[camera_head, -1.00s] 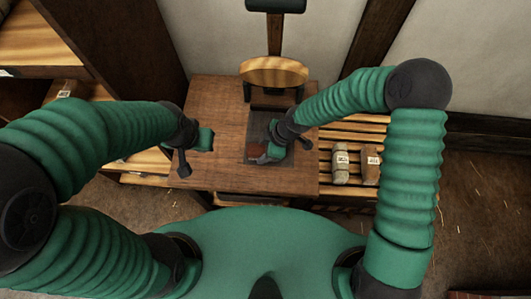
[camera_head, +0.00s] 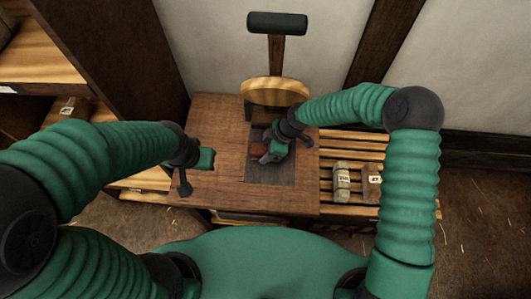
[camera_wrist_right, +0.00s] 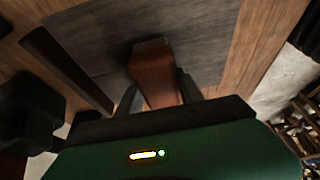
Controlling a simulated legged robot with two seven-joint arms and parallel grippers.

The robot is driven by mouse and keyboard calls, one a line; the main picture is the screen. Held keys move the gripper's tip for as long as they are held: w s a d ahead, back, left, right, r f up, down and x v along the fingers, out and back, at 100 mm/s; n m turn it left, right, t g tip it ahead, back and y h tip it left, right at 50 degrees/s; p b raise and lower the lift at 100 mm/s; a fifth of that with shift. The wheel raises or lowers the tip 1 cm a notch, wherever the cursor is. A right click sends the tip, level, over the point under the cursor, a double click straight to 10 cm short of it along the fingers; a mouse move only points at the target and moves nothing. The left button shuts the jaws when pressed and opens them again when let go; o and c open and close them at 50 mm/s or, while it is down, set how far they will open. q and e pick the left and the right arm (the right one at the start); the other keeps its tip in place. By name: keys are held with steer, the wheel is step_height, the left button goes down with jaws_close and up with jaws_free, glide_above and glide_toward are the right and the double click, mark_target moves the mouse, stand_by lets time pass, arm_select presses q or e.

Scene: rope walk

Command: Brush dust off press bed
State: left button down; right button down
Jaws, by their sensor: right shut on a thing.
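The press bed (camera_head: 270,172) is a dark grey flat slab set on the brown wooden bench, below a round-topped wooden board. My right gripper (camera_head: 267,152) is over the far half of the bed, shut on a brush with a reddish-brown body (camera_head: 261,149). The brush (camera_wrist_right: 153,75) also shows between the fingers in the right wrist view, over the grey bed surface (camera_wrist_right: 95,50). Whether its bristles touch the bed is hidden. No distinct dust shows on the bed. My left gripper (camera_head: 196,172) is near the bench's left edge, away from the bed; its jaws are unclear.
The round-topped wooden board (camera_head: 274,92) and a post with a dark crossbar (camera_head: 277,23) stand behind the bed. A slatted rack (camera_head: 345,142) at right holds two labelled bundles (camera_head: 341,180). Shelves (camera_head: 40,60) stand at left. The bench's front left is clear.

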step_height(320, 180, up, 6)
steer(key=p, duration=0.5)
step_height(320, 180, up, 3)
steer(key=p, duration=0.3)
steer(key=shift+r, duration=0.1)
stand_by(0.4)
